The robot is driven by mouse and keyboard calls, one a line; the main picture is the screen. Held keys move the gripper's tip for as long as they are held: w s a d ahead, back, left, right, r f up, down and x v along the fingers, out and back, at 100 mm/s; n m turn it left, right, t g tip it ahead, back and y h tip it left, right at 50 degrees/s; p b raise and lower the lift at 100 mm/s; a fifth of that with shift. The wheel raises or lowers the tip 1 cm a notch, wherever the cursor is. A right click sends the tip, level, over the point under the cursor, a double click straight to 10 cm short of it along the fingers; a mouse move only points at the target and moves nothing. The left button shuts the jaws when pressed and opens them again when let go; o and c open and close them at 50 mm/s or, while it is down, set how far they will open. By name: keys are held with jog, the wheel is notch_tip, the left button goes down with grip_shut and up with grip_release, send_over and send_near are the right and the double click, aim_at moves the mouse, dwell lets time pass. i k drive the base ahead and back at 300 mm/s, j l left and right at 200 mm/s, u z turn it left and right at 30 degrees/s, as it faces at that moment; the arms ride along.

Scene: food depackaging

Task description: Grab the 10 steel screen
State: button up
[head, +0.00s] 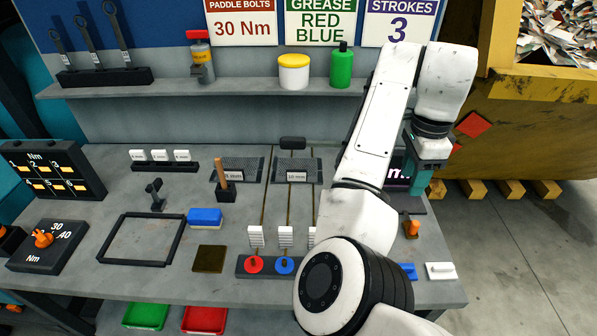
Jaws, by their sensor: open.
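A dark mesh steel screen (309,164) lies on the grey workbench, right of centre, with a white label that seems to read 10 mm. A similar mesh screen (219,165) lies to its left, with a smaller number on its label. My gripper (418,188) hangs over the right part of the bench, to the right of both screens and apart from them. It is open and nothing shows between its fingers. My arm hides the bench just right of the labelled screen.
A wooden-handled brush (224,187) stands by the left screen. Rods run beside the screens down to a block with red (254,265) and blue (284,266) knobs. A shelf (150,87) with a yellow-lidded tub (293,72) and green bottle (342,66) is above. A black frame (114,262) lies front left.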

aim_at(292, 170)
jog(key=i+j, duration=0.45)
jog(key=j, duration=0.3)
jog(key=i+j, duration=0.25)
jog(key=j, duration=0.1)
